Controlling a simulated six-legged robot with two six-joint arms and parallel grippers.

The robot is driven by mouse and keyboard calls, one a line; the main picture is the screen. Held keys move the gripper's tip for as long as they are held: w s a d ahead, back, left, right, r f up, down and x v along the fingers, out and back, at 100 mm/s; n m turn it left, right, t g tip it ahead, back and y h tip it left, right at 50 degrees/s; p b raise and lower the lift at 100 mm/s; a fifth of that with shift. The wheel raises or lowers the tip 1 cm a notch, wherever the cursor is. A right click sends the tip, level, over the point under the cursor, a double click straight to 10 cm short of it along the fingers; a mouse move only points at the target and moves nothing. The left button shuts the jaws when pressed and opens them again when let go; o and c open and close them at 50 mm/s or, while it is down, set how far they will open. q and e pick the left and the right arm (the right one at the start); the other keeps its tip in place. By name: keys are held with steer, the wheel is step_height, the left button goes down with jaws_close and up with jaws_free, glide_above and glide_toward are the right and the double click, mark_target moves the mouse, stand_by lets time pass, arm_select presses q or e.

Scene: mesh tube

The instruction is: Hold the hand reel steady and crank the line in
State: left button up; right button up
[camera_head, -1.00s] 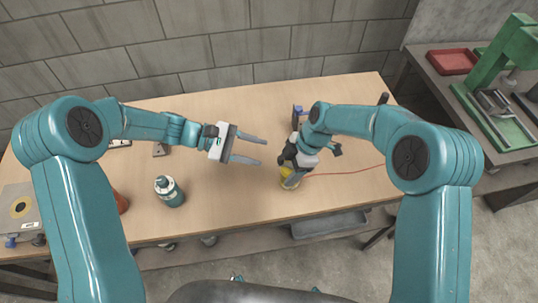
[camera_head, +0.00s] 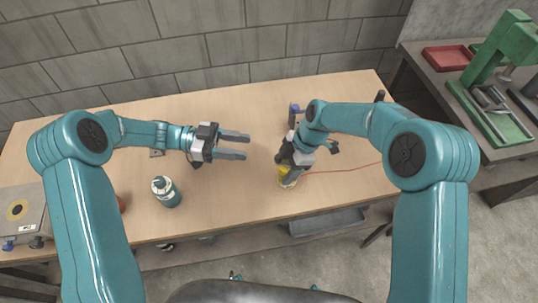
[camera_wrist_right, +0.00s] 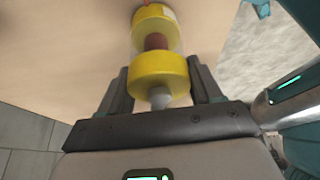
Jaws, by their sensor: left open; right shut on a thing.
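The yellow hand reel (camera_head: 284,171) is near the front middle of the table, mostly hidden by my right gripper (camera_head: 287,176). In the right wrist view the reel (camera_wrist_right: 160,70) has two yellow flanges, a reddish-brown wound core and a grey stub on its near end. My right gripper (camera_wrist_right: 162,88) is shut on the reel, with a finger on each side of the near flange. An orange line (camera_head: 345,169) runs from the reel to the right across the table. My left gripper (camera_head: 248,146) is open and empty, left of the reel and apart from it.
A small blue-topped fixture (camera_head: 294,114) is behind the reel. A green press (camera_head: 490,80) and a red tray (camera_head: 448,58) are on the side bench. The table between the grippers is clear.

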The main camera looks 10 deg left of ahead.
arm_select(q)
steer(key=a+f+t, duration=0.2)
steer(key=a+f, duration=0.2)
steer(key=f, duration=0.1)
steer(key=d, duration=1.2)
steer(key=shift+w+r+n+h, duration=0.15)
steer(key=shift+w+n+h, duration=0.15)
steer(key=shift+w, duration=0.05)
jaws_close()
steer(key=shift+w+g, duration=0.1)
steer(key=shift+g, duration=0.2)
